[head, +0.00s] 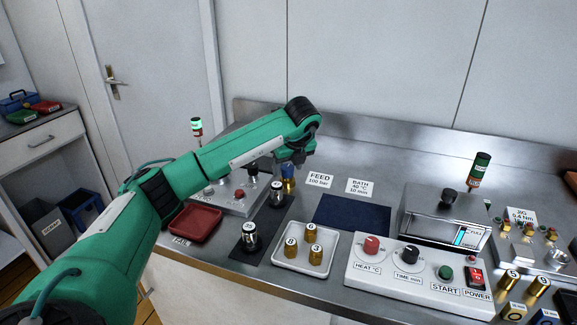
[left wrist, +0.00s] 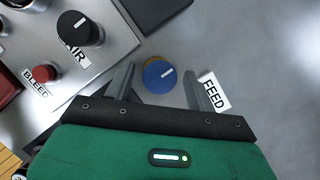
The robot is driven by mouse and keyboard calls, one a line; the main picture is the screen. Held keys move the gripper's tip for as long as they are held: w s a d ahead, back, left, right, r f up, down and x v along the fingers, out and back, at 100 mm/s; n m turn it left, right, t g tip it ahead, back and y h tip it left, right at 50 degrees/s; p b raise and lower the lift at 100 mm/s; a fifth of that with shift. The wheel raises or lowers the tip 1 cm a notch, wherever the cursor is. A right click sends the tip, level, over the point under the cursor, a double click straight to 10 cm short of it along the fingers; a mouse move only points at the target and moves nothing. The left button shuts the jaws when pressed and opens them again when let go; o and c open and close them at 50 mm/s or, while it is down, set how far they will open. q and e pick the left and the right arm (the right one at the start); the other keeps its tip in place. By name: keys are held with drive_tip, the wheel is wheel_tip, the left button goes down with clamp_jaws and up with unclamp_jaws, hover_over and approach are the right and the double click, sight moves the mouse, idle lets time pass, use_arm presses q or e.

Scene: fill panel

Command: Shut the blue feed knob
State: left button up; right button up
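The blue feed knob (left wrist: 158,76) is round with a white pointer line and a brass-coloured base edge. It lies between the spread fingers of my left gripper (left wrist: 158,73) in the left wrist view, with a gap on both sides. In the head view the blue knob (head: 288,171) stands on the bench just below my left gripper (head: 293,160), which partly hides it. A white FEED label (left wrist: 213,92) lies beside the right finger; the head view shows it reading 100 bar. My right gripper is not in view.
A grey panel with a black AIR knob (left wrist: 80,28) and a red BLEED knob (left wrist: 44,74) is close on the left. A white tray (head: 275,258) with brass cylinders, a dark mat (head: 352,214) and a white control box (head: 420,286) stand to the right.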

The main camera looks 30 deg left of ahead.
use_arm(q)
drive_tip(key=shift+d+r, duration=0.2)
drive_tip(key=shift+r, duration=0.2)
drive_tip(key=v, duration=1.3)
drive_tip(key=shift+p, duration=0.45)
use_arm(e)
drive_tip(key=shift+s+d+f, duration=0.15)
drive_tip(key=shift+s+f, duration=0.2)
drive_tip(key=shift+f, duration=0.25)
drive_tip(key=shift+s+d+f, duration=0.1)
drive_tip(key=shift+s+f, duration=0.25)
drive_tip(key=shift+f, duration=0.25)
use_arm(q)
drive_tip(key=shift+a, duration=0.1)
